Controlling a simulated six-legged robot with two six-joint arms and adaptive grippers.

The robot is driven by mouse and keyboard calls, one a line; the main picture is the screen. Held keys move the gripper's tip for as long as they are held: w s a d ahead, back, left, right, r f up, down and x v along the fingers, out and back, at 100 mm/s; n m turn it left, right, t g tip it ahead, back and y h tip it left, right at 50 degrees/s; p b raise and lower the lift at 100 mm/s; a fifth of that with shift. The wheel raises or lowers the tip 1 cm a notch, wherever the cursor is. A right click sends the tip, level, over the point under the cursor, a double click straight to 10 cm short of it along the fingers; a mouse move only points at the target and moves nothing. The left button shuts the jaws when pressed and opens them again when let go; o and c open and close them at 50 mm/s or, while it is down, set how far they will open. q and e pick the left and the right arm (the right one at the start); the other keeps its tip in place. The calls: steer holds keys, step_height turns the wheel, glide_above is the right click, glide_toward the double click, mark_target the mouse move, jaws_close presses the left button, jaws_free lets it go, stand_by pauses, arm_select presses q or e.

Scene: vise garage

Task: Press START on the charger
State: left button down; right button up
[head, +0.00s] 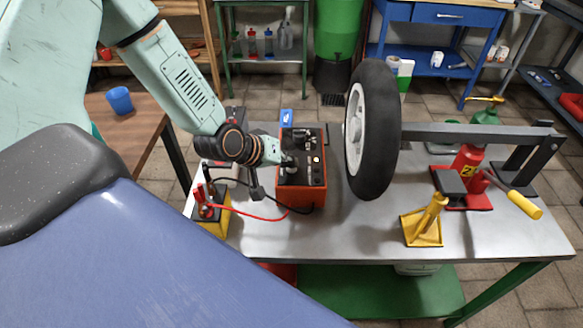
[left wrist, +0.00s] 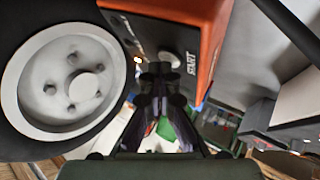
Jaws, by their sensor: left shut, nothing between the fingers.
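The charger (head: 302,196) is an orange-red box with a dark control panel, standing on the grey workbench. In the left wrist view the charger (left wrist: 208,22) shows a round metal button beside the label START (left wrist: 190,62). My left gripper (head: 287,161) reaches in from the left to the panel, shut and empty. In the left wrist view its closed fingertips (left wrist: 160,70) are just below the button and partly overlap it. I cannot tell whether they touch it. My right gripper is not in view.
A wheel (head: 372,130) stands close to the charger's right. A yellow stand (head: 426,222) and a red jack (head: 466,165) are farther right. The workbench (head: 345,233) is bare in front.

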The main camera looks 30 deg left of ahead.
mark_target(288, 170)
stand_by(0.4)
arm_select(q)
steer(key=shift+r+p, duration=0.85)
step_height(288, 170, up, 5)
steer(key=p, duration=0.5)
stand_by(0.4)
steer(key=shift+s, duration=0.1)
